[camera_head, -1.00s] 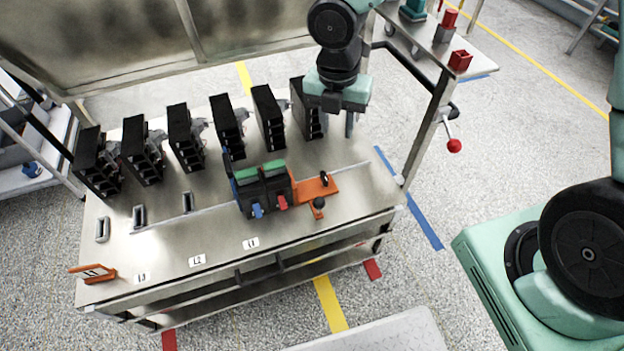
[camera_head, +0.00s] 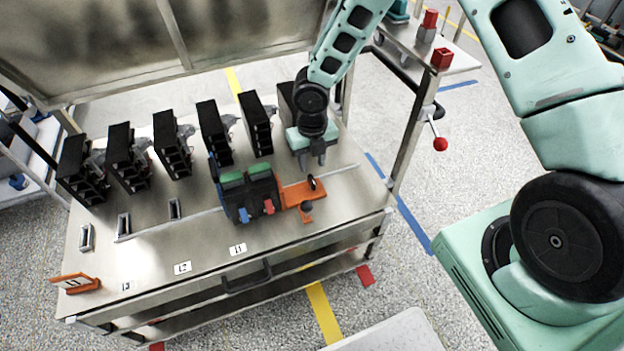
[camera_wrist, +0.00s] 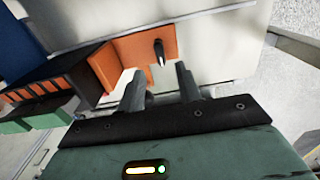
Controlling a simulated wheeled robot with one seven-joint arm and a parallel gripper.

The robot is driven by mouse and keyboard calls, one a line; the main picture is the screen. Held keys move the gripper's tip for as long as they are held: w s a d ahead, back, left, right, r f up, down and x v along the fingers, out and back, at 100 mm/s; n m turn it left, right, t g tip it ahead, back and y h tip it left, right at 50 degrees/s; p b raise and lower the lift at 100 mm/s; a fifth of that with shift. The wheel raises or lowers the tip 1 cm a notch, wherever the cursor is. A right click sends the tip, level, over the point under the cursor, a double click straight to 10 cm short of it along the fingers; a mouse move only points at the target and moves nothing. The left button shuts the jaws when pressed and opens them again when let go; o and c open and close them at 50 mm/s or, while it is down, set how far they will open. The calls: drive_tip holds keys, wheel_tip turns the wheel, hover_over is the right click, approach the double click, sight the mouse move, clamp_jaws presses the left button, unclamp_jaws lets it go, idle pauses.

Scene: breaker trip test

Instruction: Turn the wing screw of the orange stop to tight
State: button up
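The orange stop (camera_head: 294,192) sits on the metal bench at the right end of the black breaker block (camera_head: 247,197). Its dark wing screw (camera_head: 312,183) stands up from the orange plate; a dark knob (camera_head: 306,206) shows at its front. In the wrist view the orange stop (camera_wrist: 150,48) and the dark wing screw (camera_wrist: 159,50) lie just beyond my fingertips. My gripper (camera_head: 314,162) is above and behind the stop, pointing down, apart from the screw. In the wrist view its two fingers (camera_wrist: 158,80) are spread with nothing between them.
Several black breaker units (camera_head: 172,145) stand in a row behind. An orange tag holder (camera_head: 76,283) stands at the front left corner. A post with a red-knobbed lever (camera_head: 440,144) rises at the right. The bench's front right surface is clear.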

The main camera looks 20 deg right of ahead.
sight(312, 179)
wheel_tip(312, 179, down, 7)
drive_tip(key=shift+f+b, duration=0.15)
drive_tip(key=shift+b, duration=0.2)
clamp_jaws()
